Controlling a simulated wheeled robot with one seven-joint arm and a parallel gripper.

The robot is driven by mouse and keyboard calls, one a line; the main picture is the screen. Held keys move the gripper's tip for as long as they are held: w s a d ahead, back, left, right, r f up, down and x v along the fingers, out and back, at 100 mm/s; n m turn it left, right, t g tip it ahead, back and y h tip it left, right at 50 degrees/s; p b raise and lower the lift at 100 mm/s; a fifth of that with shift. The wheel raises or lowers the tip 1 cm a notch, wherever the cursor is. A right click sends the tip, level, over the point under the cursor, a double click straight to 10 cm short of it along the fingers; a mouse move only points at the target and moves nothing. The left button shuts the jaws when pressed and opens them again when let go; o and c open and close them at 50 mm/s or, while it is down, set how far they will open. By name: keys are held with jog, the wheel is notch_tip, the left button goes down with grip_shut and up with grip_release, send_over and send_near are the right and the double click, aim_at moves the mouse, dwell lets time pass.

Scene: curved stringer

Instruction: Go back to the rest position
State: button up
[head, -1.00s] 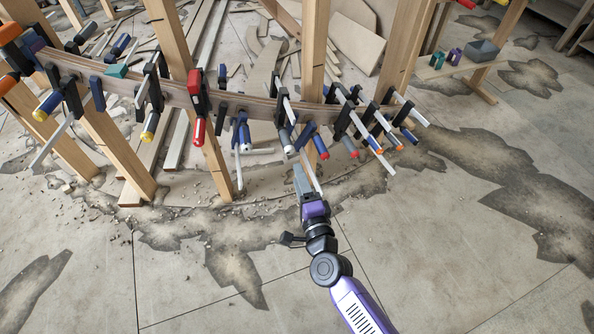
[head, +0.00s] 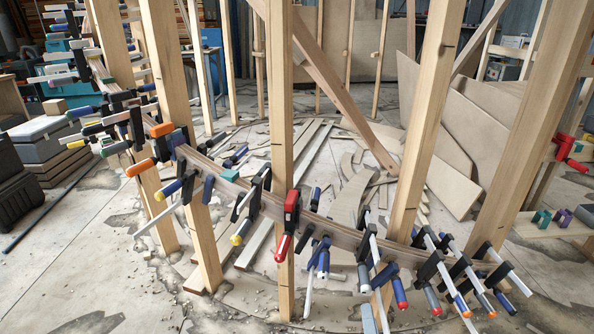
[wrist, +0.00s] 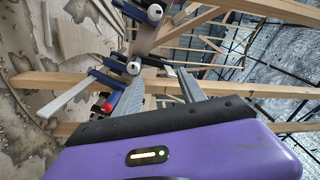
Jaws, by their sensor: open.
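My gripper (wrist: 162,84) is open in the wrist view, its two grey fingers apart beyond the purple housing. I see nothing held between them. A clamp with a blue and red handle (wrist: 109,102) shows just left of the left finger; whether they touch I cannot tell. The rest of my arm is out of that view. The curved stringer (head: 265,205) runs across the posts with several clamps on it, one of them red (head: 288,222).
Upright wooden posts (head: 279,150) stand along the stringer. Loose boards (head: 352,195) lie on the floor behind it. Large panels (head: 470,120) lean at the back right. Dark cases (head: 22,178) stand at the left. Bare floor (head: 60,265) shows at the front left.

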jog(key=s+d+r+n+g, duration=0.1)
jog(key=s+r+n, duration=0.3)
jog(key=s, duration=0.9)
jog(key=s+d+r+n+g, duration=0.15)
jog(key=s+n, duration=0.45)
jog(key=s, duration=0.7)
jog(key=s+r+n+g, duration=0.2)
jog(key=s+r+n, duration=0.25)
jog(key=s, duration=0.75)
notch_tip(320, 180, up, 18)
jog(key=p, duration=1.9)
jog(key=shift+s+d+r+y+p, duration=0.2)
jog(key=shift+s+y+p, duration=0.1)
jog(key=shift+s+p, duration=0.05)
jog(key=shift+f+t, duration=0.1)
jog(key=shift+t, duration=0.15)
